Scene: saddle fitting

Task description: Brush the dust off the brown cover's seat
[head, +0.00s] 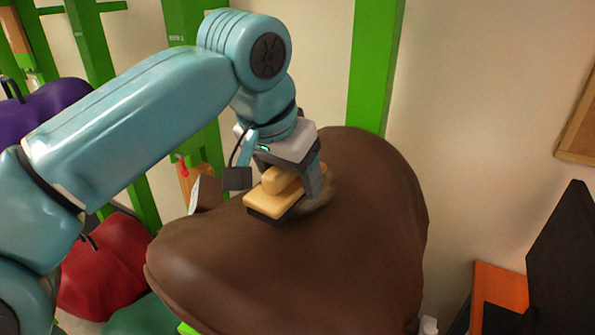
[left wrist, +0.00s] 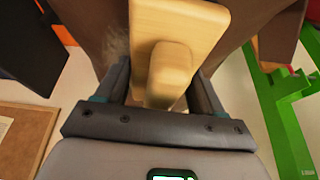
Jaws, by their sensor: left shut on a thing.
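The brown cover (head: 240,270) fills the middle of the head view, draped over a green stand. A greyish dust patch (head: 322,200) shows on its seat, just right of the brush; it also shows in the left wrist view (left wrist: 116,45). My left gripper (head: 290,180) is shut on the handle of a wooden brush (head: 270,200) with a dark underside. The brush is at the cover's seat and seems to touch it. In the left wrist view the pale brush (left wrist: 178,25) sits between the fingers. My right gripper is not in view.
Green posts (head: 375,70) rise behind the cover. A red cover (head: 105,265) and a purple cover (head: 45,110) hang at the left. A black panel (head: 565,265) and an orange block (head: 500,282) stand at the right. A framed board (head: 580,130) is on the wall.

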